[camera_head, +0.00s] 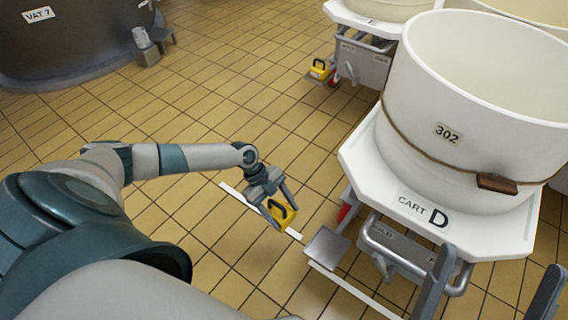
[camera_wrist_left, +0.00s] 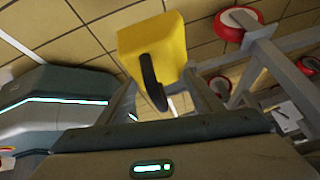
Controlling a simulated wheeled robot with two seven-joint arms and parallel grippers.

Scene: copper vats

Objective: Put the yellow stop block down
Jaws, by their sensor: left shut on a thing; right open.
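The yellow stop block (camera_head: 288,216) has a black handle and is held in my left gripper (camera_head: 279,210), above the tiled floor to the left of cart D (camera_head: 405,199). In the left wrist view the block (camera_wrist_left: 155,40) sits between the fingers, its dark handle pointing toward the palm. I cannot tell whether the block touches the floor. My right gripper (camera_head: 501,262) is open and empty at the lower right, its two fingers wide apart in front of cart D.
Cart D carries a large white vat (camera_head: 470,110) labelled 302. A white floor line (camera_head: 237,196) runs beside the cart. Another yellow block (camera_head: 320,69) sits by a farther cart. Tiled floor is clear at centre left.

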